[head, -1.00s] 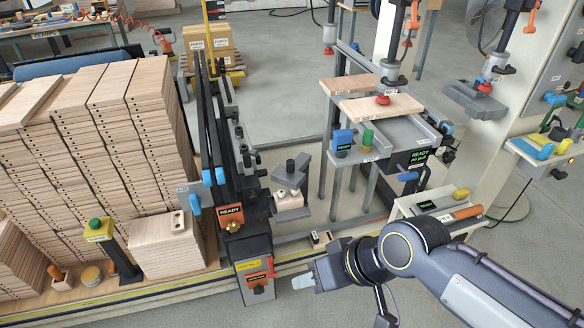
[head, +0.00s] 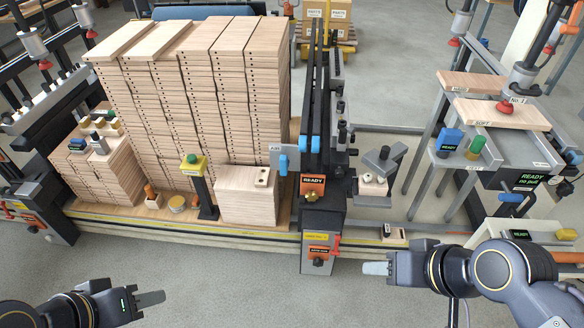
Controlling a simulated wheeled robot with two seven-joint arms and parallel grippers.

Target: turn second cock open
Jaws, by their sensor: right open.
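Two blue handles, one lower left (head: 283,164) and one higher right (head: 303,141), sit beside the grey AIR plate (head: 281,149) on the dark central machine post. They look like cock handles; I cannot tell which is the second or how far each is turned. Another blue handle (head: 512,197) is on the right station, below the green READY display.
Stacked boards (head: 190,90) fill the area left of the post. A red lever (head: 335,246) sticks out low on the central post. The grey floor (head: 230,280) in front is clear.

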